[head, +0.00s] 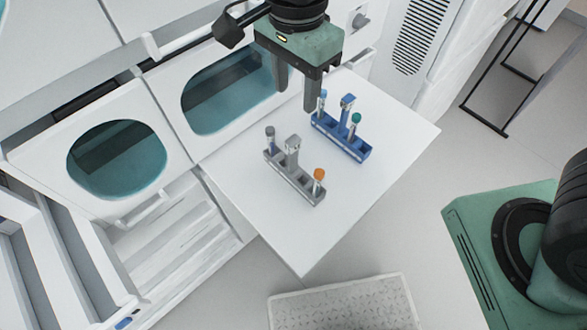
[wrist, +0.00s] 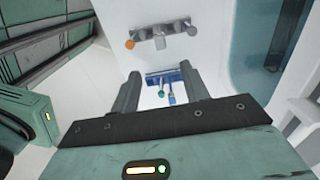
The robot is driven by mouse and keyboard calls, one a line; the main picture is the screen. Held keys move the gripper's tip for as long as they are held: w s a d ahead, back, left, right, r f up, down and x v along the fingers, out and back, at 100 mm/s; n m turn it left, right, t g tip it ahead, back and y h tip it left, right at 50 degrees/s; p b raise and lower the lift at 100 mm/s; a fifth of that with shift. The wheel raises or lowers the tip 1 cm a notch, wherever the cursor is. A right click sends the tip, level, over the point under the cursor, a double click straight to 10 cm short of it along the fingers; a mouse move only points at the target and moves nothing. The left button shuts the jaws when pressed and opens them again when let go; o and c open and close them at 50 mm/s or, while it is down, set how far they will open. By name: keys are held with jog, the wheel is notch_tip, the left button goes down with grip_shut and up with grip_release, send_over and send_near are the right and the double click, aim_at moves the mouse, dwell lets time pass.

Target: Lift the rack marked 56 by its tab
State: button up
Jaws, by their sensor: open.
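Two tube racks stand on the white table (head: 300,240); I cannot read a number on either. The blue rack (head: 340,138) has an upright blue tab (head: 347,103) and tubes with blue and teal caps. The grey rack (head: 296,181) has an upright grey tab (head: 292,146) and tubes with dark and orange caps. My gripper (head: 295,98) is open and empty, above the table near the blue rack. In the wrist view the blue rack (wrist: 154,77) shows between the fingers, partly hidden by them; the grey rack (wrist: 146,35) lies beyond.
White cabinets with teal windows (head: 117,160) line the back and left of the table. A white vented unit (head: 420,38) stands behind at the right. A pale textured block (head: 345,305) sits below the table's front corner. The table's front part is clear.

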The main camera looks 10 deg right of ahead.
jog(key=p, duration=0.2)
send_over(294, 169)
jog(key=f, duration=1.7)
jog(key=shift+w+d+f, duration=0.1)
jog(key=shift+w+f, duration=0.05)
jog(key=shift+w, duration=0.15)
grip_shut()
